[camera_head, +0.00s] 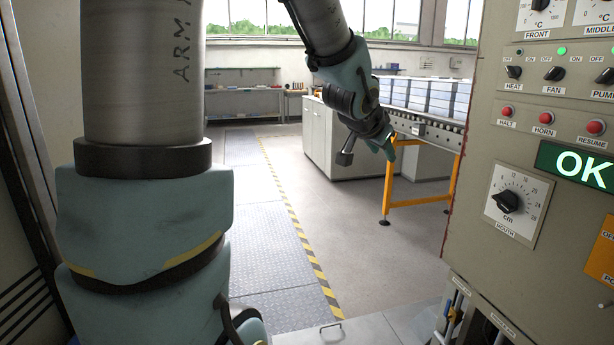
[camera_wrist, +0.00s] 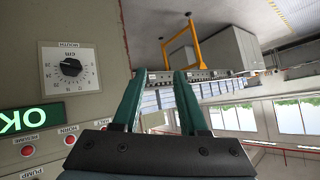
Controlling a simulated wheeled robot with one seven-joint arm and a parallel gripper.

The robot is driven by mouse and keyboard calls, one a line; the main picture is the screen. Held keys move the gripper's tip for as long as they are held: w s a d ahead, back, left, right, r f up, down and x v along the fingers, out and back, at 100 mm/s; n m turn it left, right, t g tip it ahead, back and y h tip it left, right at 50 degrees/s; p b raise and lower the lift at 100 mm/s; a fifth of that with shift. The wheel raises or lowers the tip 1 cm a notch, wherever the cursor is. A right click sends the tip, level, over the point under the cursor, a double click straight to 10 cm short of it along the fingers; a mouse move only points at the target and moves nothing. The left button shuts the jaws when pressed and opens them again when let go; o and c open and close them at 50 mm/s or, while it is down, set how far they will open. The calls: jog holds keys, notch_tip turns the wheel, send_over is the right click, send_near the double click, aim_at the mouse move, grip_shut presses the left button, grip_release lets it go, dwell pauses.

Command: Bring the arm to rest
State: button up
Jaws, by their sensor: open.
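My gripper (camera_wrist: 160,78) shows in the wrist view with its two green fingers apart and nothing between them. In the head view my arm reaches forward past the large grey link, and my gripper (camera_head: 389,149) hangs in the air near the middle. It points down and to the right, in front of the orange conveyor frame in the picture. I cannot tell how far it is from the frame. The wrist view is tilted and roughly upside down.
A control panel (camera_head: 540,150) with knobs, red buttons and a green OK display (camera_head: 575,166) stands close on the right. A conveyor with white-blue boxes (camera_head: 425,97) and an orange frame (camera_head: 420,203) stands behind. Grey cabinets (camera_head: 320,135) stand left of it. The floor between is clear.

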jog(key=s+a+f+n+g+y+p, duration=0.1)
jog(key=a+f+n+y, duration=0.15)
jog(key=a, duration=0.35)
jog(key=s+a+f+n+g+y, duration=0.1)
jog(key=s+a+f, duration=0.15)
jog(key=a, duration=0.25)
jog(key=s+a+f+n+g+y+p, duration=0.2)
jog(key=s+a+f+n+g, duration=0.3)
jog(key=s+a, duration=0.6)
notch_tip(320, 180, down, 2)
jog(key=shift+s+a+n, duration=0.15)
jog(key=shift+a+n, duration=0.2)
jog(key=shift+a, duration=0.35)
